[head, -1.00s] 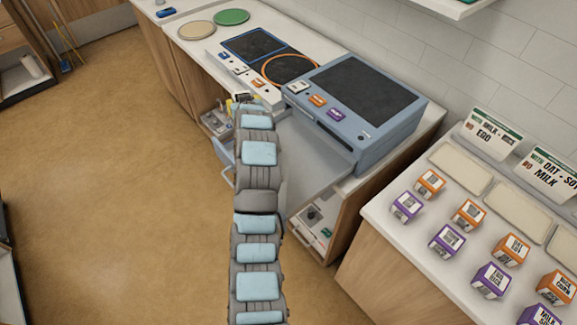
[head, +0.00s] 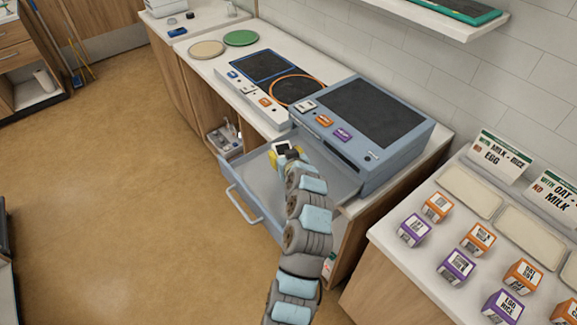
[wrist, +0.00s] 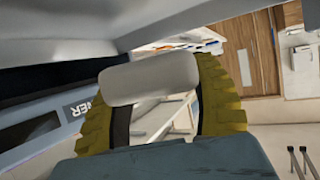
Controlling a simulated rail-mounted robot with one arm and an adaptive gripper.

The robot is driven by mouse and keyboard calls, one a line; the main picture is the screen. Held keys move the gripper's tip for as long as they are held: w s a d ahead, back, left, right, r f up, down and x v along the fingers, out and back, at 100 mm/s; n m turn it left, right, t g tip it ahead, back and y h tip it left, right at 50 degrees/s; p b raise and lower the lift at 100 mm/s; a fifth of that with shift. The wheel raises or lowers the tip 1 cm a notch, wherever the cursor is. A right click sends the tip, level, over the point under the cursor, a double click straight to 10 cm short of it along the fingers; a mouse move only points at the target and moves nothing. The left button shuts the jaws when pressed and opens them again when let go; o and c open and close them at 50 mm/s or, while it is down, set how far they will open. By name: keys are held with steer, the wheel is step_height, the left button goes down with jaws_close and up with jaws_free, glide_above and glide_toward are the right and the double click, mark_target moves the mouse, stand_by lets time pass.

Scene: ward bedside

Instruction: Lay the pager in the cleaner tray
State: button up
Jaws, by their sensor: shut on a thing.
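The pager (head: 281,148) is a small pale block with a dark screen in the head view. My gripper (head: 287,154) has yellow fingers and is shut on it. In the wrist view the pager (wrist: 150,80) shows as a plain pale grey rounded block between the fingertips. The cleaner is the blue-grey machine (head: 398,160) on the counter; part of its lettering shows in the wrist view (wrist: 82,108). Its tray (head: 236,182) is pulled out like a drawer, with a handle at the front. The pager is over the tray's inner area; its exact height cannot be told.
Orange and purple buttons sit on the cleaner's top. A panel with dark squares and an orange ring (head: 297,90) lies beyond it. An open compartment (head: 228,138) is left of the tray. Labelled boxes (head: 437,207) stand on the right counter. The tray's visible floor looks empty.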

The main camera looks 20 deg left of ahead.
steer(key=shift+d+f, duration=0.5)
steer(key=shift+f, duration=0.1)
step_height(320, 180, down, 3)
steer(key=shift+s+d+f, duration=0.1)
steer(key=shift+f, duration=0.1)
steer(key=shift+f+b, duration=0.35)
steer(key=shift+b, duration=0.2)
steer(key=shift+f, duration=0.1)
